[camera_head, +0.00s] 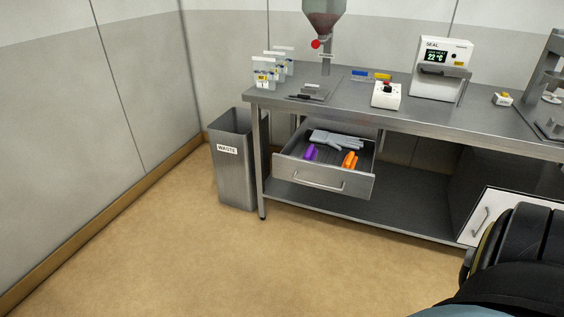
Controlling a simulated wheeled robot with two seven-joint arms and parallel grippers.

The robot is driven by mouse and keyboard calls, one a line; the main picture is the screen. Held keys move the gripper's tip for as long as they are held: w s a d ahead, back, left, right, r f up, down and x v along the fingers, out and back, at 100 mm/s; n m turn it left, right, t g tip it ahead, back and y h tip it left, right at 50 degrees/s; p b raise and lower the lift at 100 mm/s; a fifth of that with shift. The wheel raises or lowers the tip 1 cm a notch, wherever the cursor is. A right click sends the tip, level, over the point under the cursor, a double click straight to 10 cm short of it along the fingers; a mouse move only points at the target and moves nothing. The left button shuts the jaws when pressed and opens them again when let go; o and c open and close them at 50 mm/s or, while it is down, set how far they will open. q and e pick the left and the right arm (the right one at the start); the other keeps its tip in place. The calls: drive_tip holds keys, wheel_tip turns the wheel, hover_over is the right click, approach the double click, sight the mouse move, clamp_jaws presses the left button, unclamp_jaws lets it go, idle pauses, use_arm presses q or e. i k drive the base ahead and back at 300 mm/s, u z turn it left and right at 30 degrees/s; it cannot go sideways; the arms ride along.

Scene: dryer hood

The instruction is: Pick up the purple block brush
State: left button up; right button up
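The purple block brush (310,152) lies in the left part of an open metal drawer (290,179) under the steel workbench. It is small in the picture, so its bristles cannot be made out. Grey gloves (336,139) lie behind it in the drawer. An orange item (350,160) lies to its right, apart from it. Neither of my grippers shows in the head view. A dark part at the lower right looks like my own body.
A metal waste bin (234,180) stands left of the drawer by the bench leg. The bench top (346,98) carries a hopper, bags, a small white control box (386,95) and a sealer (441,68). A white cabinet door (492,212) is at right. The floor in front is clear.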

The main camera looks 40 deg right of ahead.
sight(310, 154)
drive_tip(key=u, duration=0.25)
drive_tip(key=i, duration=1.5)
drive_tip(key=z, duration=0.7)
drive_tip(key=i, duration=1.1)
drive_tip(key=z, duration=1.2)
